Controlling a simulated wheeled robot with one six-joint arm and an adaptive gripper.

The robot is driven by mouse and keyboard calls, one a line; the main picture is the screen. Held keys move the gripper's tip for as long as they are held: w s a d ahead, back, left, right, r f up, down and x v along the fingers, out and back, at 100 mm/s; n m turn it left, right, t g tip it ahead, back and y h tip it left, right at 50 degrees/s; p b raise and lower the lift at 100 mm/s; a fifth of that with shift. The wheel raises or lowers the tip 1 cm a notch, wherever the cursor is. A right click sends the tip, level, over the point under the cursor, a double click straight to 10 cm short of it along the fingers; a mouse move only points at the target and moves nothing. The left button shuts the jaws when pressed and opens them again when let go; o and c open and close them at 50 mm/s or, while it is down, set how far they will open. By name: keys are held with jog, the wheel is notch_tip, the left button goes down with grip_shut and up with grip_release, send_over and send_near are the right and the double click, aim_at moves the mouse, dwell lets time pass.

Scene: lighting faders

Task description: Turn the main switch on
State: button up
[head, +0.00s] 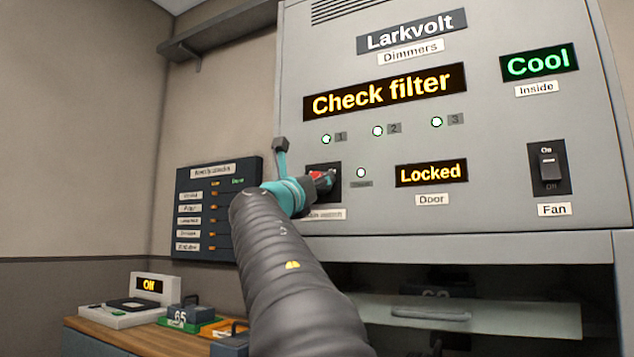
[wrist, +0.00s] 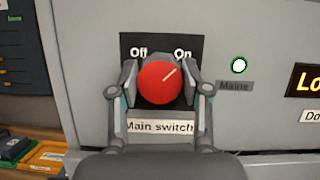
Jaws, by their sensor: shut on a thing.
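The main switch is a round red knob (wrist: 160,82) on a black plate marked "Off" at left and "On" at right, with a "Main switch" label below. Its white pointer line aims up and right, toward "On". My gripper (wrist: 162,84) has one finger on each side of the knob and is shut on it. In the head view the red knob (head: 316,175) is partly hidden by my gripper (head: 322,181). The "Mains" lamp (wrist: 238,65) to the right of the knob looks white with a green rim.
The grey dimmer cabinet (head: 480,215) shows "Check filter", "Locked" and "Cool". A fan switch (head: 548,168) is at right. A dark board (head: 190,240) hangs at left. A wooden-topped counter (head: 115,338) holds a device reading "On" (head: 150,286) and a block marked 65.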

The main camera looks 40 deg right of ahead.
jog(key=shift+m+g, duration=0.4)
jog(key=shift+m, duration=0.3)
jog(key=shift+w, duration=0.1)
jog(key=o, duration=1.2)
jog(key=shift+c, duration=0.2)
jog(key=shift+a, duration=0.1)
jog(key=v, duration=1.2)
jog(key=shift+f, duration=0.25)
jog(key=shift+h, duration=0.3)
